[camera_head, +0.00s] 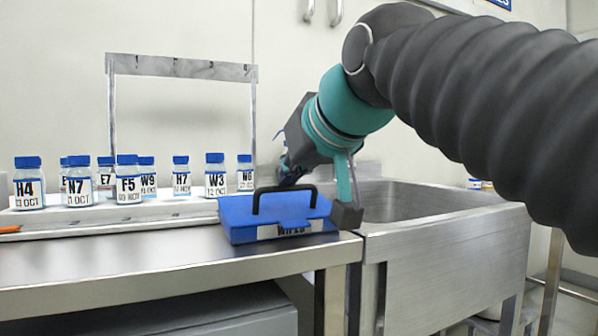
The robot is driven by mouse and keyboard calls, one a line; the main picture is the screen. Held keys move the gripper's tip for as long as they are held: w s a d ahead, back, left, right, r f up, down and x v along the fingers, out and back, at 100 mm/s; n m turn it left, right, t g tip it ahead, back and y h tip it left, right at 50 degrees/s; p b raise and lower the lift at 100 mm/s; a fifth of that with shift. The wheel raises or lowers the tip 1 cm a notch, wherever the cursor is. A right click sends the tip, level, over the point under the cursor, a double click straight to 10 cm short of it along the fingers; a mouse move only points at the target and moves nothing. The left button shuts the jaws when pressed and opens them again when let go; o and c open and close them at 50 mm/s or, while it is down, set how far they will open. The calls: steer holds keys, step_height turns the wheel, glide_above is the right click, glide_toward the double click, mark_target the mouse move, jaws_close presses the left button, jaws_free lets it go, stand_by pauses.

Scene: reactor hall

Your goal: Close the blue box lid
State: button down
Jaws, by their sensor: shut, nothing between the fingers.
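The blue box (238,220) sits at the right end of the steel worktop, beside the sink. Its blue top with a black handle (256,203) lies flat or nearly flat; I cannot tell whether it is fully down. A partly readable white label is on the front. My gripper (288,176) points down just behind the handle, over the back part of the box. It is shut and empty. Its fingertips are small and partly hidden by the handle, so I cannot tell whether they touch the lid.
Several labelled bottles with blue caps (128,182) stand at the back left. A metal frame (180,67) rises behind them. A steel sink (440,250) is at the right. An orange item (9,229) lies at the left edge. The front left worktop is clear.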

mark_target(288, 191)
steer(key=shift+w+a+f+g, duration=0.1)
steer(key=shift+w+f+g, duration=0.05)
steer(key=shift+f, duration=0.6)
steer(key=shift+w+f+g, duration=0.15)
steer(key=shift+f, duration=0.6)
steer(key=shift+w+a+f, duration=0.2)
steer(key=shift+w+a, duration=0.05)
steer(key=shift+w, duration=0.25)
step_height(288, 191, up, 7)
steer(key=s+p, duration=0.1)
steer(key=p, duration=0.3)
steer(key=s+d+f+b, duration=0.2)
steer(key=s+d+f, duration=0.35)
steer(key=s, duration=0.25)
steer(key=s+d+f+m+g+h+p, duration=0.1)
steer(key=d+f, duration=0.3)
steer(key=f, duration=0.6)
steer(key=s+d+f+m+g+h+p, duration=0.2)
steer(key=s+d+f+m+h+p, duration=0.1)
steer(key=f, duration=0.6)
steer(key=s+d+f+m+g+h+p, duration=0.1)
steer(key=s+d+f+p, duration=0.1)
steer(key=d+f, duration=0.5)
step_height(288, 191, down, 4)
steer(key=shift+s+r+m+g+h+p, duration=0.15)
steer(key=shift+s+m+g+h+p, duration=0.2)
steer(key=shift+p, duration=0.55)
